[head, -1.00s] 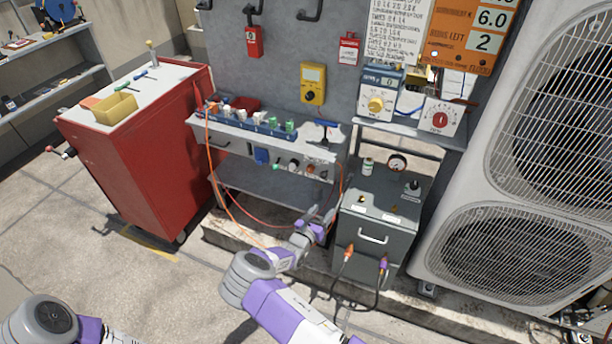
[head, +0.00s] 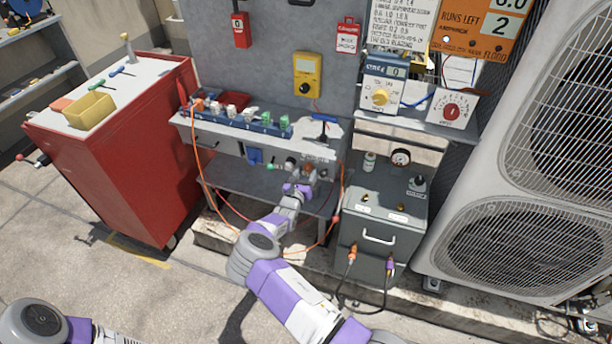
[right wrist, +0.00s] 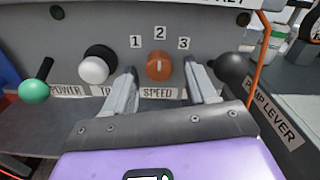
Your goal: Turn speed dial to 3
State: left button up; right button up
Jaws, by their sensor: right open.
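The orange speed dial (right wrist: 159,67) is on the grey panel above the SPEED label (right wrist: 158,93), with the numbers 1, 2 and 3 in an arc over it. The dial's setting is too small to read surely. My right gripper (right wrist: 160,72) is open, one finger on each side of the dial; I cannot tell whether either finger touches it. In the head view my right gripper (head: 298,184) is at the bench front, just below the row of knobs. My left arm shows at the lower left, but its gripper is out of view.
In the right wrist view, a white knob (right wrist: 95,68) and green-tipped lever (right wrist: 34,90) are left of the dial. The black pump lever (right wrist: 231,68) is close on the right. In the head view, a grey box (head: 379,217) stands right of the bench, and orange hoses hang nearby.

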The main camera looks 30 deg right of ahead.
jog(key=shift+w+d, duration=0.1)
jog(key=c, duration=1.1)
jog(key=shift+o, duration=0.2)
jog(key=m+p, duration=0.3)
jog(key=shift+r+m, duration=0.1)
jog(key=shift+m, duration=0.2)
jog(key=shift+m+p, duration=0.65)
jog(key=shift+m, duration=0.55)
jog(key=shift+w+m+p, duration=0.1)
jog(key=shift+m+p, duration=0.45)
jog(key=shift+m, duration=0.85)
